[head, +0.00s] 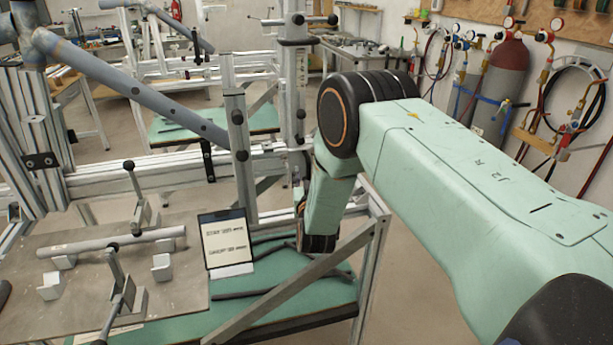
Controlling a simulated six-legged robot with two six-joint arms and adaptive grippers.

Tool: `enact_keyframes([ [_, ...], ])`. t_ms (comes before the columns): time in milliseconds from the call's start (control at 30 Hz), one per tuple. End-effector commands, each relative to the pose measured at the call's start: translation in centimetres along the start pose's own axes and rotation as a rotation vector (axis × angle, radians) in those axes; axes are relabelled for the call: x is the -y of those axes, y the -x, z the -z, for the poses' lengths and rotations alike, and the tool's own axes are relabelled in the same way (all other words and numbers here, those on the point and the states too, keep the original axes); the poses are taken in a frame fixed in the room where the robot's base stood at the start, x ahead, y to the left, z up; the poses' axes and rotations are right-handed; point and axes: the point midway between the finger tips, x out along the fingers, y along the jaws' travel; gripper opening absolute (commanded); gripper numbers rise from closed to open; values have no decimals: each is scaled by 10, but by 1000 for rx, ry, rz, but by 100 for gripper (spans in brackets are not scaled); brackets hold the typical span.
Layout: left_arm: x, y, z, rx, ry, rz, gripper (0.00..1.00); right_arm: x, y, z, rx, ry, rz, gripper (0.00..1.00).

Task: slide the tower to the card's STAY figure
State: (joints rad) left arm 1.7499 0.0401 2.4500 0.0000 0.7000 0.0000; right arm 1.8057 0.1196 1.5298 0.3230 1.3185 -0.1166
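The card (225,241) stands upright at the front edge of the bench, with two lines of print too small to read. Behind it a short aluminium post (241,165) rises beside the rail (150,178). A taller upright (292,85) with black knobs stands to its right. I cannot tell for sure which one is the tower. A blue-grey tube (140,88) slopes down from the upper left to the short post. My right gripper (300,203) is near the foot of the taller upright, mostly hidden by my green wrist; its fingers cannot be made out. My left gripper is not in view.
A grey plate (60,318) at the lower left holds a grey tube (110,241) on blocks with toggle clamps. Dark rods lie on the green shelf (270,270) below. A diagonal frame bar (290,298) crosses in front. Gas cylinders (500,80) stand at the right wall.

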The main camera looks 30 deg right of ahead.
Motion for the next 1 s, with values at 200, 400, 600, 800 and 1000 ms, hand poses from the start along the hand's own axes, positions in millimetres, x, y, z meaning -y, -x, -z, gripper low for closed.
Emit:
enact_keyframes([
  [200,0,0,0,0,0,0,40,0,6,0,0,0,-1,35],
  [400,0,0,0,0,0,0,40,0,35,-1,3,1,1,35],
  [600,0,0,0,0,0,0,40,0,73,0,3,2,2,35],
  [800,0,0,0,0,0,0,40,0,104,0,2,1,2,35],
  [1000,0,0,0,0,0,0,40,0,119,0,1,0,0,35],
])
